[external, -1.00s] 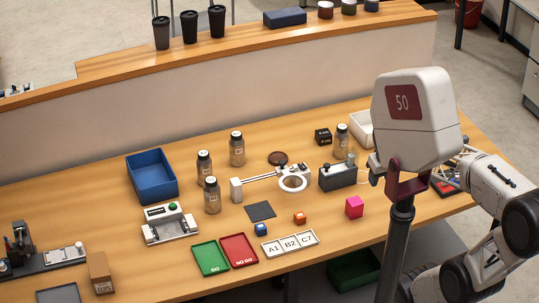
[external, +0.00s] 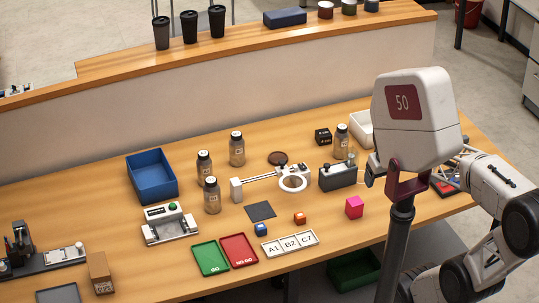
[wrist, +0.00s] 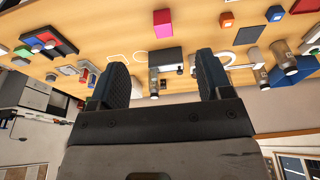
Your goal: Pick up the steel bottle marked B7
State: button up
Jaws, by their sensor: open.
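Several steel bottles with pale caps stand upright on the bench. One is at the back right (external: 341,142) behind a dark box, one at the back (external: 237,149), and two are further left, a rear one (external: 204,168) and a front one (external: 212,196). Their labels are too small to read, so I cannot tell which is B7. In the wrist view, my gripper (wrist: 160,75) is open and empty. The bottle beside the dark box (wrist: 154,82) shows beyond and between the fingers. In the external view my gripper is largely hidden behind the white head.
The dark box (external: 338,178) stands close in front of the right bottle. A white ring fixture (external: 293,184), blue bin (external: 151,176), pink cube (external: 354,207) and white tray (external: 361,127) are also on the bench. Clear wood lies at the right front.

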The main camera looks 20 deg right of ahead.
jog(key=m+y, duration=1.1)
jog(key=m, duration=0.6)
send_over(240, 134)
jog(key=s+d, duration=0.6)
jog(key=s, duration=0.8)
notch_tip(240, 134, down, 6)
jog(key=w+f+m+t, duration=0.1)
jog(key=w+f+m, duration=0.1)
jog(key=w, duration=0.2)
jog(key=w+a+f+m+t+y, duration=0.1)
jog(key=w+f+m, duration=0.1)
jog(key=w, duration=0.2)
jog(key=w+a+f+m+t, duration=0.1)
jog(key=w+f+m, duration=0.1)
jog(key=w+f, duration=0.1)
jog(key=shift+w, duration=0.7)
jog(key=shift+x, duration=1.25)
jog(key=shift+a, duration=0.1)
